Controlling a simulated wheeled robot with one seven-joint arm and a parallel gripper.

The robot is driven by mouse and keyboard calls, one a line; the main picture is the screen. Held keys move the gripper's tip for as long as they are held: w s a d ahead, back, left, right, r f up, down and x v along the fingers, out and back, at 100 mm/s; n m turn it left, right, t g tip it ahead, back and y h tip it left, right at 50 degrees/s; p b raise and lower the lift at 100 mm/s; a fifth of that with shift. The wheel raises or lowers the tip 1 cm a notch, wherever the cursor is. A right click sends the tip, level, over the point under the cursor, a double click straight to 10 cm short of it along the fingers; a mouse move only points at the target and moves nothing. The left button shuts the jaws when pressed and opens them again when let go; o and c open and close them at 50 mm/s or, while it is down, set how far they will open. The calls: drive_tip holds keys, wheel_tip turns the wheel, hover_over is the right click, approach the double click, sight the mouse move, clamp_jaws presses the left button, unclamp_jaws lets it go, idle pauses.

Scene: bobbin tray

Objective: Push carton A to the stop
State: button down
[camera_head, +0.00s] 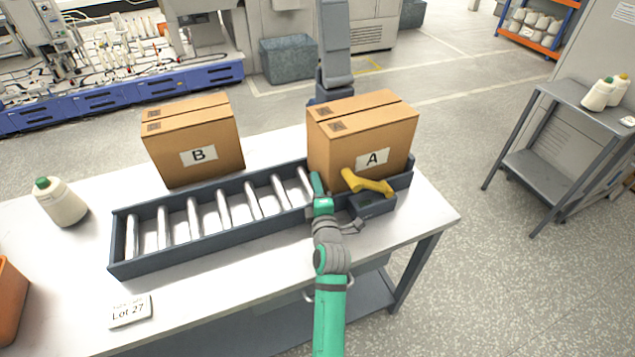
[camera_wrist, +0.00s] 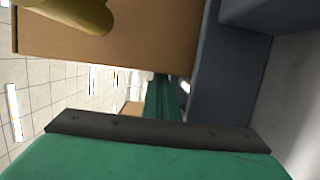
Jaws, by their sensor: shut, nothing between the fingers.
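Carton A (camera_head: 362,140), a brown box labelled "A", stands upright on the right end of the roller track (camera_head: 205,238). The track's dark end wall (camera_head: 411,172), apparently the stop, shows just right of the carton's lower right edge; whether they touch is hard to tell. My gripper (camera_head: 317,184) is shut and empty, low over the track at the carton's left side. In the wrist view the green fingers (camera_wrist: 162,100) reach close beside the brown carton wall (camera_wrist: 125,45); contact cannot be told.
Carton B (camera_head: 195,145) stands behind the track to the left. A yellow handheld device (camera_head: 367,182) sits on a dark dock (camera_head: 372,204) in front of carton A, close to my gripper. A bottle (camera_head: 60,203) and a Lot 27 card (camera_head: 129,311) are far left. The rollers left of my gripper are bare.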

drive_tip(key=shift+a, duration=0.1)
drive_tip(key=shift+s+a, duration=0.1)
drive_tip(key=shift+a, duration=0.2)
drive_tip(key=s+a, duration=0.2)
drive_tip(key=s, duration=0.9)
drive_tip(key=shift+a, duration=0.2)
